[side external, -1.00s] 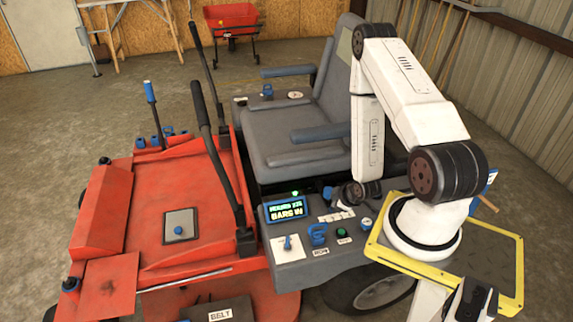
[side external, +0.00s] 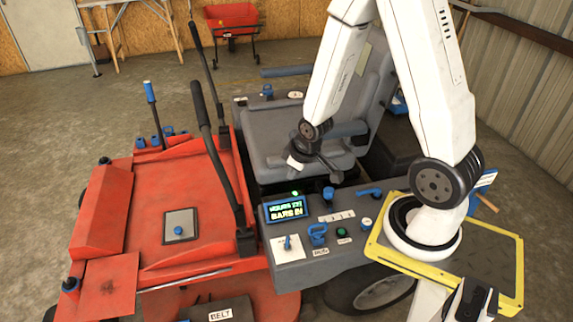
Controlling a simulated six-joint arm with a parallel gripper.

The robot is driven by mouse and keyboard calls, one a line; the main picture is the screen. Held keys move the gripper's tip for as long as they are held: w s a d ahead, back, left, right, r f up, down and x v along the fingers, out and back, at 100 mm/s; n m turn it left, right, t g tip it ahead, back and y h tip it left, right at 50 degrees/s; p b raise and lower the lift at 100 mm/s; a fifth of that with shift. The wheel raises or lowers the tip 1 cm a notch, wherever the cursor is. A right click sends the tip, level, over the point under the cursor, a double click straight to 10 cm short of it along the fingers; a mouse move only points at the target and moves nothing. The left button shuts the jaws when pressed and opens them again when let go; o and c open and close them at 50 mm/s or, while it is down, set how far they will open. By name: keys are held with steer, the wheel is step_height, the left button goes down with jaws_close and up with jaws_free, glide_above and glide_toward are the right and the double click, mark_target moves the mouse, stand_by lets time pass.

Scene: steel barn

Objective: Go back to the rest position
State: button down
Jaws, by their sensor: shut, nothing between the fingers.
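My gripper (side external: 330,171) is shut and empty. It hangs at the end of my raised white arm, in front of the grey seat (side external: 270,140) and above the far edge of the control console (side external: 300,250) as seen here. It looks apart from the console controls, though the exact gap cannot be told. The fingers are small and dark in this view.
The console has a lit display (side external: 286,209) reading "BARS IN", a blue handle (side external: 317,234), a green button (side external: 341,231) and a blue lever (side external: 369,192). Two dark steering levers (side external: 208,130) rise from the red mower deck (side external: 170,225). Air above the deck is mostly free.

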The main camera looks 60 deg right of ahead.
steer(key=s+a+r+g+y, duration=0.1)
steer(key=s+a+r, duration=0.2)
steer(key=a+r, duration=0.5)
steer(key=shift+s+a+r+m, duration=0.15)
steer(key=shift+a+r+m, duration=0.2)
steer(key=shift+a, duration=0.3)
steer(key=shift+f, duration=0.15)
